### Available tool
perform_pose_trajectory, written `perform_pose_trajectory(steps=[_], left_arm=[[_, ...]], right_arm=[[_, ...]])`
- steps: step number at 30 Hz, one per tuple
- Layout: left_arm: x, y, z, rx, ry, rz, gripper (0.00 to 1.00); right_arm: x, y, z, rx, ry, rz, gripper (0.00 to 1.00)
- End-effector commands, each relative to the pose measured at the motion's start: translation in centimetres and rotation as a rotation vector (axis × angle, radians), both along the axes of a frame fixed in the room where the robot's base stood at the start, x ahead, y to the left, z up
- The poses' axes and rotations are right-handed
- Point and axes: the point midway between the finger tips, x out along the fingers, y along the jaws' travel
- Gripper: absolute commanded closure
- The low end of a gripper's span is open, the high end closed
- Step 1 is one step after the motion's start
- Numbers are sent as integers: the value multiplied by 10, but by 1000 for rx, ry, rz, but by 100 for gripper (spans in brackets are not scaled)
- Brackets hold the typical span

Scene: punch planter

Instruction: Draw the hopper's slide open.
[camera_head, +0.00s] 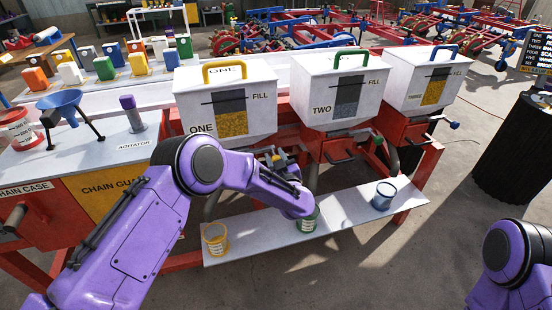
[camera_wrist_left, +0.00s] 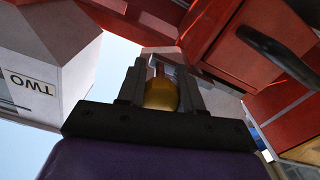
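White hopper ONE (camera_head: 225,105) with a yellow handle stands left of hopper TWO (camera_head: 335,90) with a green handle. A third hopper (camera_head: 425,80) has a blue handle. My left gripper (camera_head: 277,158) is below and right of hopper ONE's front, partly hidden by my arm. In the left wrist view, its fingers (camera_wrist_left: 161,75) lie on both sides of a round yellow knob (camera_wrist_left: 161,95), with no clear gap; they look shut on it. Hopper TWO's slide has a green knob (camera_head: 377,139), the third a blue one (camera_head: 455,125). My right gripper is out of view.
A low white shelf (camera_head: 340,212) under the hoppers holds a yellow can (camera_head: 215,238), a green can (camera_head: 308,220) and a blue can (camera_head: 383,195). The white bench at left carries a blue funnel (camera_head: 60,102) and a purple-topped agitator (camera_head: 132,113). Red framework surrounds the gripper.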

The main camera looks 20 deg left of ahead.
Motion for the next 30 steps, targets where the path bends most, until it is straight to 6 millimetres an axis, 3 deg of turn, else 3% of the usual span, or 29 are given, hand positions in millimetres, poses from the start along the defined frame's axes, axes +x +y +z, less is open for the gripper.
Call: perform_pose_trajectory(steps=[1, 3, 9, 18, 27, 28, 30], left_arm=[[0, 0, 0, 0, 0, 0, 85], [0, 0, 0, 0, 0, 0, 100], [-3, -4, 2, 0, 2, -3, 100], [-42, -31, 1, 2, 3, -6, 100], [-46, -33, -2, -3, 4, -4, 100], [-46, -33, -2, -3, 4, -4, 62], [-46, -33, -2, -2, 5, -4, 40]], right_arm=[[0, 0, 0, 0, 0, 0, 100], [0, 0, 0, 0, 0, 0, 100], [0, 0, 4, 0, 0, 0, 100], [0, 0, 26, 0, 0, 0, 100], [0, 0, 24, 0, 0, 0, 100], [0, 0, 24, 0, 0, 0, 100], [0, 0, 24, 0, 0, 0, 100]])
